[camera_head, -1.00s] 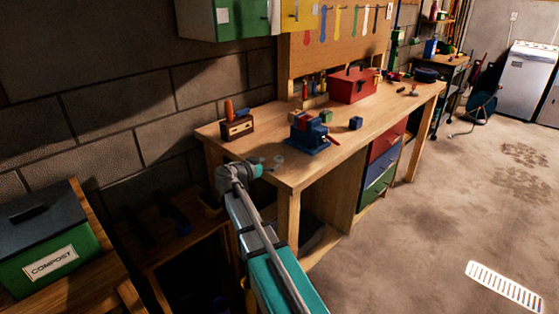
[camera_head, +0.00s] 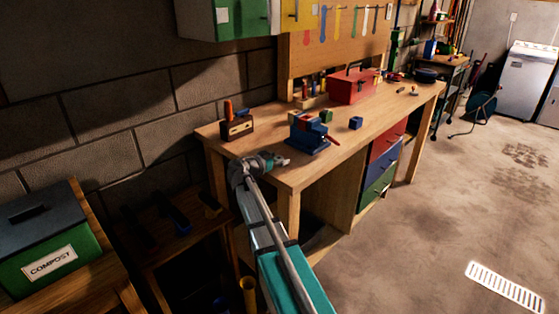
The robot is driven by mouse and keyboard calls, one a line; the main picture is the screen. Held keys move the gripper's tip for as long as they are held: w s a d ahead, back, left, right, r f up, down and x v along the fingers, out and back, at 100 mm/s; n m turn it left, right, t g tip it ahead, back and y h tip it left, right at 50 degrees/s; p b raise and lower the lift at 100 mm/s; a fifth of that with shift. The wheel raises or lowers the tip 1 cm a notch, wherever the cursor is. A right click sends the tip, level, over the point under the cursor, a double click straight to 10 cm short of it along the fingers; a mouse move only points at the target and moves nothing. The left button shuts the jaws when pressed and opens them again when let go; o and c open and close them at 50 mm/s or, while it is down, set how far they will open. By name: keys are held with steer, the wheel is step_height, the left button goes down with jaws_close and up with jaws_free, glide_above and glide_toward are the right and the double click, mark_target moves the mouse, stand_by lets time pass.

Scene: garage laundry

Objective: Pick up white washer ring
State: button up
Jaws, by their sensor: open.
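My gripper (camera_head: 283,161) is over the near left end of the wooden workbench (camera_head: 240,148), low near the top, left of the blue vise. It is small in the view, and its jaws are open. I cannot make out a white washer ring on the bench. It may be hidden by the gripper or too small to tell apart from the pale fingers.
A blue vise (camera_head: 308,138) stands close to the right of my gripper. A wooden block with an orange-handled tool (camera_head: 235,126) stands behind it, by the wall. Small blue (camera_head: 356,123) and green (camera_head: 326,116) blocks and a red toolbox (camera_head: 351,88) are farther right.

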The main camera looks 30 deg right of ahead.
steer(key=c, duration=0.9)
steer(key=shift+r, duration=0.2)
step_height(320, 180, up, 3)
steer(key=p, duration=0.3)
steer(key=shift+f, duration=0.1)
steer(key=s+a+r+p, duration=0.4)
steer(key=s+r+p, duration=0.5)
steer(key=s, duration=0.4)
steer(key=shift+s+r+p, duration=0.2)
steer(key=shift+r+p, duration=0.2)
steer(key=shift+p, duration=0.1)
steer(key=shift+a, duration=0.1)
